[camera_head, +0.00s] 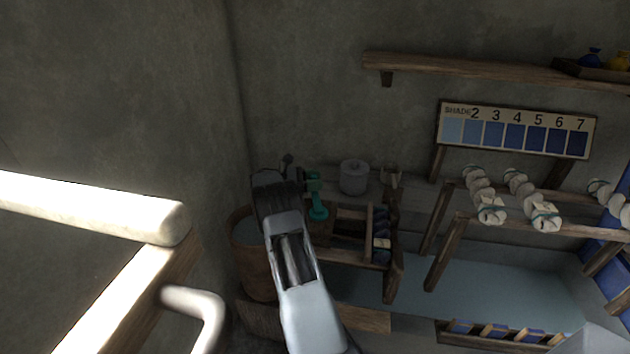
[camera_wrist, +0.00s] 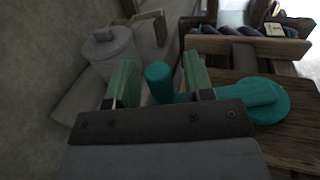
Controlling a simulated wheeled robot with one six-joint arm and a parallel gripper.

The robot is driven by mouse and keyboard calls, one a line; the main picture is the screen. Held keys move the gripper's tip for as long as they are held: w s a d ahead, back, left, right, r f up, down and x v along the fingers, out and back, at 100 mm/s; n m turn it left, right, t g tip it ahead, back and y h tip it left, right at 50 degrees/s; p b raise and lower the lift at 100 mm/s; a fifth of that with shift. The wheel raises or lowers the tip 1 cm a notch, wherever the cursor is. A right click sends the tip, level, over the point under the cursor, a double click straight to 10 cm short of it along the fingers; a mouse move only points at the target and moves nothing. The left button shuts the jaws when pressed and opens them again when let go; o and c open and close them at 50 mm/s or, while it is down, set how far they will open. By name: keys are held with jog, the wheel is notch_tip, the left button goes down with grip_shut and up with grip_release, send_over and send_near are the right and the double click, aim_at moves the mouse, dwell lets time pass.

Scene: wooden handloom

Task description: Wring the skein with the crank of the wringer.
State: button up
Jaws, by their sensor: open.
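The teal crank (camera_head: 318,208) of the wringer shows just right of my arm in the head view. In the wrist view its round teal hub (camera_wrist: 256,101) lies at the right and its upright teal handle (camera_wrist: 158,82) stands between my fingers. My gripper (camera_wrist: 160,76) is open, with one green finger on each side of the handle. I see a gap at the handle's left; contact on the right cannot be told. The wringer's body is largely hidden by my arm, and no skein shows in it. Pale tied skeins (camera_head: 489,209) hang on a rack at the right.
A grey lidded pot (camera_head: 353,177) stands on the bench behind the crank; it is close by in the wrist view (camera_wrist: 111,55). A wooden tub (camera_head: 260,277) is left of my arm. A wooden box with dark compartments (camera_head: 361,252) stands right of the crank. A shade board (camera_head: 515,128) is behind.

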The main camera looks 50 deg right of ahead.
jog(key=v, duration=1.3)
jog(key=shift+w+a+b, duration=0.25)
jog(key=shift+w+b, duration=0.05)
jog(key=shift+b, duration=0.1)
dwell(2.4)
